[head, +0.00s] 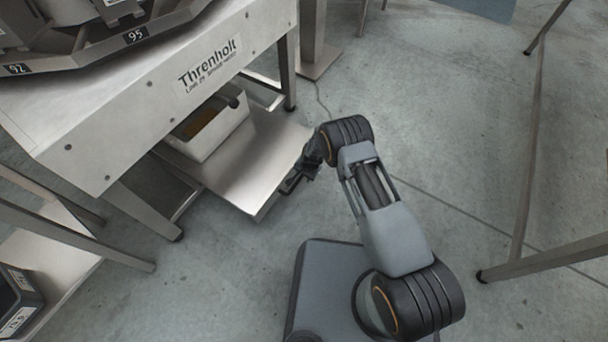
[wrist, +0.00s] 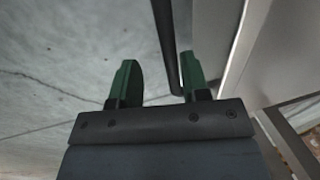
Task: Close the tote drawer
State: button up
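The tote drawer (head: 240,178) is a flat metal tray pulled out from under the Threnholt machine. A pale tote (head: 213,140) stands on its inner part, partly under the machine. My gripper (head: 287,187) is at the drawer's outer edge, partly hidden by its own wrist. In the wrist view my gripper (wrist: 160,82) is open, with two green fingers apart. A dark bar handle (wrist: 165,40) runs between the fingers, nearer the right one. I cannot tell whether it touches that finger. The drawer's grey front (wrist: 212,30) is just right of the handle.
The Threnholt machine (head: 110,128) stands on metal legs at the left. A low shelf with a dark box (head: 18,300) is at lower left. A metal table leg (head: 545,262) stands at the right. Grey floor (head: 450,130) is open between.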

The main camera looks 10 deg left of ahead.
notch_tip(320, 180, up, 14)
jog(key=s+d+p, duration=0.1)
jog(key=d+p, duration=0.1)
jog(key=p, duration=0.7)
jog(key=shift+d, duration=0.3)
jog(key=shift+c, duration=0.2)
dwell(0.7)
